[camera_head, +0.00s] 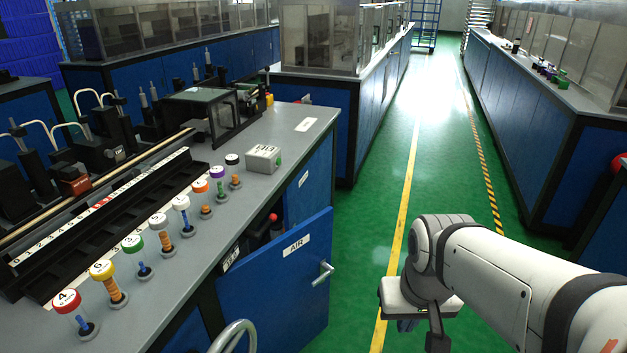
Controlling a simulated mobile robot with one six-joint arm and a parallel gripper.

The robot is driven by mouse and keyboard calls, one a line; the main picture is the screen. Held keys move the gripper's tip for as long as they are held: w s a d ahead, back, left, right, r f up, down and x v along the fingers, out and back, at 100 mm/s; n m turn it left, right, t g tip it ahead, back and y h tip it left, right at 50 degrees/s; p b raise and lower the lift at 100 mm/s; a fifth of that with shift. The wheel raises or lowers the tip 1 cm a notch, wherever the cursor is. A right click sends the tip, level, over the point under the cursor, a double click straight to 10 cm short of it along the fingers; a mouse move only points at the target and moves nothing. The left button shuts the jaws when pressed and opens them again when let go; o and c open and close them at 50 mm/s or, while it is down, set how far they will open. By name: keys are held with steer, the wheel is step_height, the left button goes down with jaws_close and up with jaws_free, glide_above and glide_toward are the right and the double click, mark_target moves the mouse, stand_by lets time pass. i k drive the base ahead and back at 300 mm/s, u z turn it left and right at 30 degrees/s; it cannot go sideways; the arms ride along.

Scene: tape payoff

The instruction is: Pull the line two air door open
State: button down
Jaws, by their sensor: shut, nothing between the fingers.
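The blue air door (285,290), with a white AIR label (293,246), is on the front of the near grey-topped bench. It stands partly open, its far edge swung out from the cabinet. A dark inside with a red-knobbed lever (272,217) shows above its top edge. The door's metal handle (322,274) is on its outer face near the free edge. My gripper (409,325) hangs over the green floor to the right of the door, apart from the handle. It is shut and empty; its fingertips are small and partly hidden by my wrist.
The bench top (292,150) carries several colour-capped posts, a black rail and a grey box (263,158). A curved metal handle (234,336) juts out at the bottom edge. A green aisle with a yellow line (405,200) is clear between the benches. Another blue bench (545,130) stands right.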

mark_target(270, 287)
steer(key=z, duration=0.15)
steer(key=i, duration=1)
steer(key=u, duration=0.2)
